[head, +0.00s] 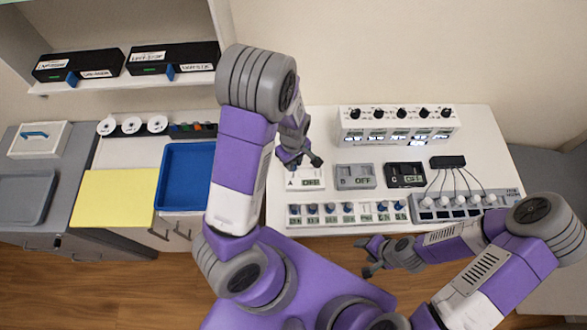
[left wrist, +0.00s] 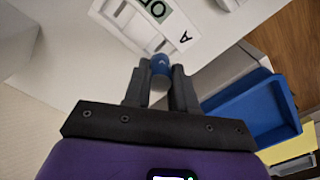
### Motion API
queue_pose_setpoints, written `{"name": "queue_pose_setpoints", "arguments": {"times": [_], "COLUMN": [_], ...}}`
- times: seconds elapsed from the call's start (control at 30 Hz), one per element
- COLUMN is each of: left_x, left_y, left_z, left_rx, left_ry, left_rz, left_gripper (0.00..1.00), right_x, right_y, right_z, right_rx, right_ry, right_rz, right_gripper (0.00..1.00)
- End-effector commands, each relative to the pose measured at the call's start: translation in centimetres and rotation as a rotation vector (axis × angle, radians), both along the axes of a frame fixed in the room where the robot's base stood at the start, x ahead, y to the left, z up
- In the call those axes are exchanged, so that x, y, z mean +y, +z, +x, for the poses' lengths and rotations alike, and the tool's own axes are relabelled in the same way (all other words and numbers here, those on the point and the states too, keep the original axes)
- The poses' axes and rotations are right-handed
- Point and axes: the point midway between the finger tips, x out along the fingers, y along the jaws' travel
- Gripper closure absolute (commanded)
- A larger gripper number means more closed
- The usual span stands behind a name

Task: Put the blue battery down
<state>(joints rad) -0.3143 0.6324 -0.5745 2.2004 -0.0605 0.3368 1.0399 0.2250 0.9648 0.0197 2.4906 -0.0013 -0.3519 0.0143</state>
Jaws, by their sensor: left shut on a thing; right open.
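In the head view the battery is too hidden to make out. My right gripper (head: 368,256) is open and empty in front of the table's front edge.
Grey box B (head: 355,177) and black box C (head: 405,175) stand right of A, all reading OFF. A rack (head: 348,222) of several blue-topped cells lies in front. A blue tray (head: 163,185) and yellow mat (head: 113,197) are left. A panel with knobs (head: 397,125) stands behind.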

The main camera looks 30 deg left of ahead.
Motion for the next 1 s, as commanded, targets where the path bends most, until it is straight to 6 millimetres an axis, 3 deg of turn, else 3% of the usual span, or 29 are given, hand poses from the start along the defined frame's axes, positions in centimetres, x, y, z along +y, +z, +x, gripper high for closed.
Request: {"name": "queue_pose_setpoints", "arguments": {"times": [0.4,0.77,0.8,0.93,1.0], "left_x": [0.0,0.0,0.0,0.0,0.0], "left_y": [-4.4,-4.8,-4.7,-4.6,-4.6], "left_z": [0.0,0.0,0.0,0.0,0.0], "left_rx": [0.000,-0.001,-0.001,-0.001,-0.001], "left_ry": [-0.001,-0.002,-0.003,-0.002,-0.002], "left_rz": [-0.001,0.000,0.000,0.000,0.000], "left_gripper": [1.00,1.00,0.70,0.50,0.49], "right_x": [0.0,0.0,0.0,0.0,0.0], "right_y": [-0.9,-1.2,-1.1,-1.1,-1.1], "right_z": [0.0,0.0,0.0,0.0,0.0], "right_rx": [0.000,0.000,0.000,0.000,0.000], "right_ry": [0.000,0.000,0.000,0.000,0.000], "right_rz": [0.000,0.000,0.000,0.000,0.000], "right_gripper": [0.44,0.44,0.44,0.44,0.44]}}
